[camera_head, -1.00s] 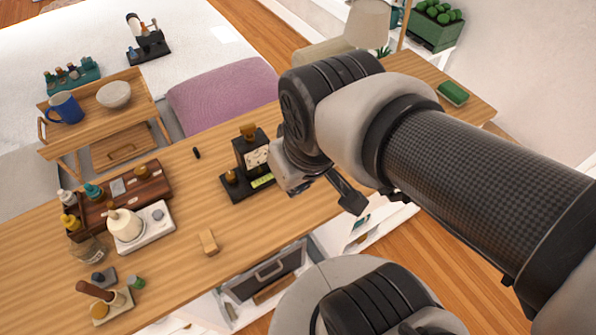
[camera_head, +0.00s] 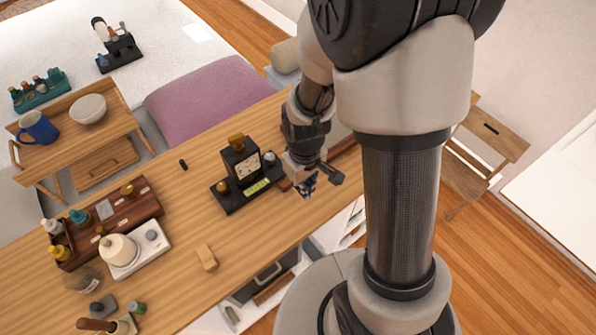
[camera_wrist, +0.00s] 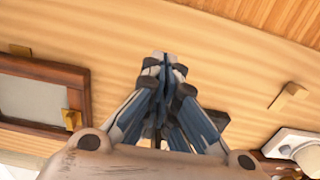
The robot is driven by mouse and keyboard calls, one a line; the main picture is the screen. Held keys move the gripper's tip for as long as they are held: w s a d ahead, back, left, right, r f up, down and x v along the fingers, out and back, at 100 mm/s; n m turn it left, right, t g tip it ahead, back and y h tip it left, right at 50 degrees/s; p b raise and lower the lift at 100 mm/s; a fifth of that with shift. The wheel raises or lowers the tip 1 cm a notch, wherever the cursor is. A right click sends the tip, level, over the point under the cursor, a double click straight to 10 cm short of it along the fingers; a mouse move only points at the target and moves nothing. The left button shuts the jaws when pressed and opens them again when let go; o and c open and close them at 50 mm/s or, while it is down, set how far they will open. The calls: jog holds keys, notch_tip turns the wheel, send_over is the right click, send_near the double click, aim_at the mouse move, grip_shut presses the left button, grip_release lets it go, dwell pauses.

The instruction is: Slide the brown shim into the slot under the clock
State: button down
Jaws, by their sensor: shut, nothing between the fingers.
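The black clock (camera_head: 239,157) with a pale face stands on a dark base (camera_head: 232,202) on the wooden table in the head view. A yellow-green label shows on the base front; the slot is too small to make out. A small reddish-brown piece (camera_head: 284,184) lies at the right end of the base, partly by my gripper; I cannot tell whether it is the shim. My gripper (camera_head: 308,190) is just right of the clock, above the table and apart from the clock. In the wrist view its fingers (camera_wrist: 165,62) are together and empty, pointing at bare wood.
A tan block (camera_head: 206,258) lies on the table front left of the clock. A brown rack (camera_head: 140,204) and a white stand with a bottle (camera_head: 150,253) are further left. A dark-framed panel (camera_wrist: 40,98) lies left in the wrist view.

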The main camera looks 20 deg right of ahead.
aim_at(289, 191)
notch_tip(289, 191, down, 8)
jog(key=b, duration=0.2)
jog(key=shift+b, duration=0.3)
jog(key=w, duration=0.1)
jog(key=w+a, duration=0.1)
jog(key=w, duration=0.1)
jog(key=shift+f+b, duration=0.15)
jog(key=shift+b, duration=0.15)
jog(key=shift+w+a, duration=0.15)
jog(key=shift+w, duration=0.25)
jog(key=shift+w+a, duration=0.2)
jog(key=shift+w, duration=0.45)
jog(key=shift+w+a, duration=0.2)
jog(key=shift+w, duration=0.4)
